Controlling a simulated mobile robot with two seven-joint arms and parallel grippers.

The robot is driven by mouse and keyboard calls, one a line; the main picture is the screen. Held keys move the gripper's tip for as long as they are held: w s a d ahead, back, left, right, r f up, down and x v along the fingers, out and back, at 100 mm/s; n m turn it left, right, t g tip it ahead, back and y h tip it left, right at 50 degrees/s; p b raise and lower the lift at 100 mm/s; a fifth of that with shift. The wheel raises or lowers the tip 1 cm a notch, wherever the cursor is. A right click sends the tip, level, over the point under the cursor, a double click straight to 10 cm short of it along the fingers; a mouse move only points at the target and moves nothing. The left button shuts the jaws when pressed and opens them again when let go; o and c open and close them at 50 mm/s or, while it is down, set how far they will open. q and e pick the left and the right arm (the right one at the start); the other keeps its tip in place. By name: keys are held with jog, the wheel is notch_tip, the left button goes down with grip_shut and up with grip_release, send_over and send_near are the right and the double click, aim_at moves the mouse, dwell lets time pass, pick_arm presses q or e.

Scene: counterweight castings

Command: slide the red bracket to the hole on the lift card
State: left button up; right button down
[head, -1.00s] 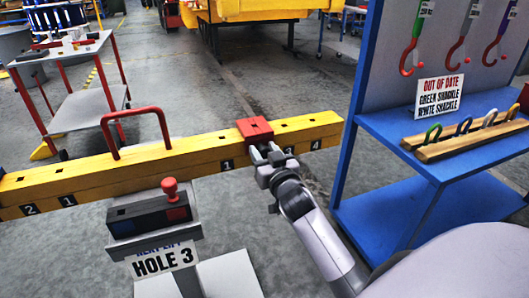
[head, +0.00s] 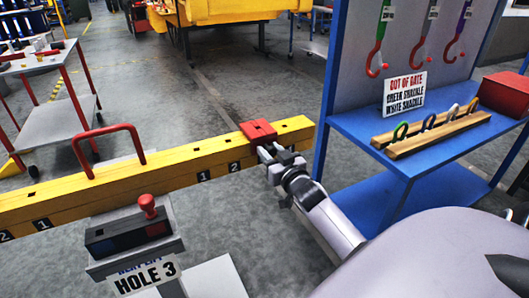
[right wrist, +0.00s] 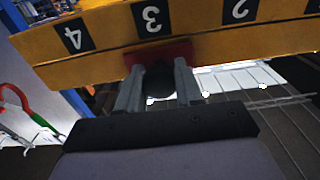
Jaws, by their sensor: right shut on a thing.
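The red bracket (head: 258,130) sits around the yellow beam (head: 190,157), near its right end. Labels 1 and 2 show left of the bracket in the head view. My right gripper (head: 270,154) is shut on the bracket's near side. In the right wrist view, the gripper (right wrist: 158,90) has a dark round part between its fingers, below the red bracket (right wrist: 172,53). Label 3 (right wrist: 151,17) is just above the bracket there, with 4 and 2 on either side. The lift card (head: 145,277) reads HOLE 3; its top line is partly hidden. My left gripper is out of view.
A red handle (head: 105,132) arches over the beam left of the bracket. A control box with a red knob (head: 147,203) stands in front of the beam. A blue shelf (head: 355,128) at right holds a wooden rack of shackles (head: 430,130), a sign and a red box.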

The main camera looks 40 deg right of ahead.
jog(key=c, duration=0.7)
grip_release()
jog(key=v, duration=0.7)
jog(key=shift+s, duration=0.1)
